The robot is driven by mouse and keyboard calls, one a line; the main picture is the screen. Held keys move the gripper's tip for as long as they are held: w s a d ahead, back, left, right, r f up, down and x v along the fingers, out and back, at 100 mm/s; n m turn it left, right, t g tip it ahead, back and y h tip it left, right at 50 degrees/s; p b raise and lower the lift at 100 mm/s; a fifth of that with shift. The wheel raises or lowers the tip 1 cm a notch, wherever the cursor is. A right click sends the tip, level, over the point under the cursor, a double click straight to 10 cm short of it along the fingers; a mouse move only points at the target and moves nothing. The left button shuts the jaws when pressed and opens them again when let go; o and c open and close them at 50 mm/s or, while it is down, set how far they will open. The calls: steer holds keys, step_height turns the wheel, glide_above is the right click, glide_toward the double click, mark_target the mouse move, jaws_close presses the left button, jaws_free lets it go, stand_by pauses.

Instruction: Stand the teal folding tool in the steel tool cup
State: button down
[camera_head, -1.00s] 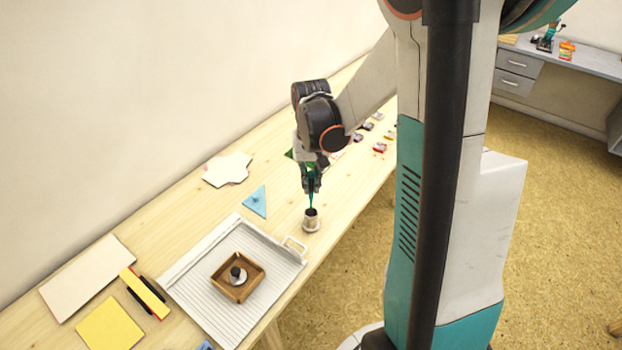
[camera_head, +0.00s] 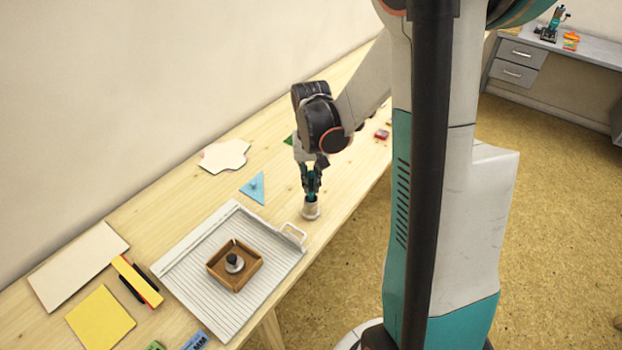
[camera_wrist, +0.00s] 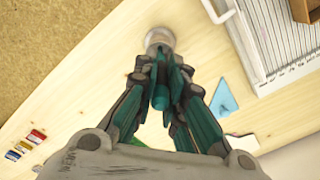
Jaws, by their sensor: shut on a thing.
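The steel tool cup (camera_head: 311,210) stands upright on the wooden table, right of the ribbed tray's wire handle. My gripper (camera_head: 311,193) points down just above the cup's mouth. It is shut on the teal folding tool (camera_wrist: 161,98), whose end shows between the fingers in the wrist view. The cup (camera_wrist: 160,38) shows there just beyond the fingertips. The tool's lower part is hidden by the fingers and the cup rim, so I cannot tell how deep it sits in the cup.
The ribbed grey tray (camera_head: 190,262) holds a wooden box (camera_head: 222,278) with a dark-knobbed stamp. A blue triangle (camera_head: 254,188) lies behind the cup. Cards and yellow pads lie at the left. The table's front edge (camera_head: 345,212) is close to the cup.

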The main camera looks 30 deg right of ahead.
steer(key=c, duration=1.6)
jaws_free()
steer(key=shift+r, duration=0.1)
step_height(320, 180, up, 12)
steer(key=shift+f, duration=0.1)
